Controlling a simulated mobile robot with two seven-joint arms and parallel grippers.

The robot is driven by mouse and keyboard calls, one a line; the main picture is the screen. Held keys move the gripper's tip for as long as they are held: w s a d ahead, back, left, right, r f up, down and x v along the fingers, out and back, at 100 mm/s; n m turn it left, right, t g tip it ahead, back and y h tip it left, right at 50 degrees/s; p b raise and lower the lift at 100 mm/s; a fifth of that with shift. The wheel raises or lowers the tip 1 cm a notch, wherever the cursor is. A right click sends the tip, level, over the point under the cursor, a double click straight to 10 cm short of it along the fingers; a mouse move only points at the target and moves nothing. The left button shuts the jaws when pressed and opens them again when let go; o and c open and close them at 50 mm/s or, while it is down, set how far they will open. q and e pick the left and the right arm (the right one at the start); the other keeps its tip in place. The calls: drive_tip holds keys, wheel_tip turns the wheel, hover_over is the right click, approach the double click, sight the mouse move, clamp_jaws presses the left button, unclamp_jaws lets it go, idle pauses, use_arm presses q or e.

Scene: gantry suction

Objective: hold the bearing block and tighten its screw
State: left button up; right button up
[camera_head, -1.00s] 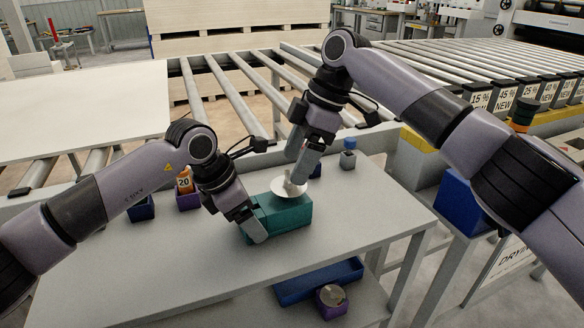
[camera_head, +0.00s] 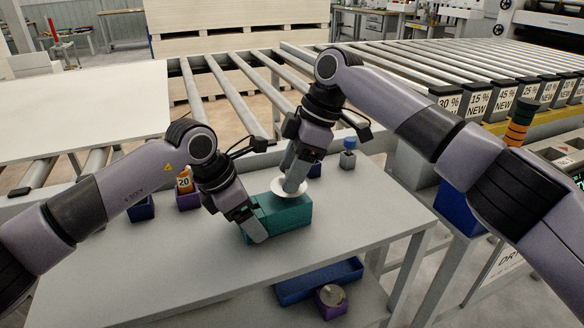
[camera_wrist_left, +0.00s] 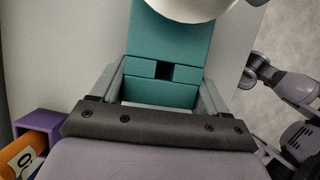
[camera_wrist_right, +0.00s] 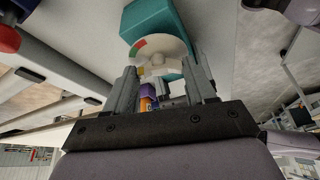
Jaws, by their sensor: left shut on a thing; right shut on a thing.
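The teal bearing block (camera_head: 290,214) sits on the grey table, and its slotted end shows in the left wrist view (camera_wrist_left: 170,40). My left gripper (camera_head: 256,223) is shut on the block, with one finger along each side. A white round disc (camera_head: 276,188) is on top of the block. In the right wrist view the disc (camera_wrist_right: 165,48) carries a red and green coloured band. My right gripper (camera_head: 292,187) points down at the disc's middle and is shut on the screw there. Its fingers hide most of the screw in the head view.
A purple bin (camera_head: 188,203) with an orange item labelled 20 and a blue bin (camera_head: 141,211) stand left. A grey piece with a blue top (camera_head: 348,155) stands at the table's back right. A blue tray (camera_head: 300,287) is below. The table's front is clear.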

drive_tip(key=m+t, duration=0.1)
drive_tip(key=m, duration=0.3)
drive_tip(key=shift+s+m+t, duration=0.15)
drive_tip(key=shift+m+t, duration=0.15)
drive_tip(key=shift+t, duration=0.1)
drive_tip(key=o, duration=1.1)
drive_tip(key=shift+c, duration=0.2)
drive_tip(key=shift+r, duration=0.1)
drive_tip(key=v, duration=1.2)
drive_tip(key=shift+a, duration=0.25)
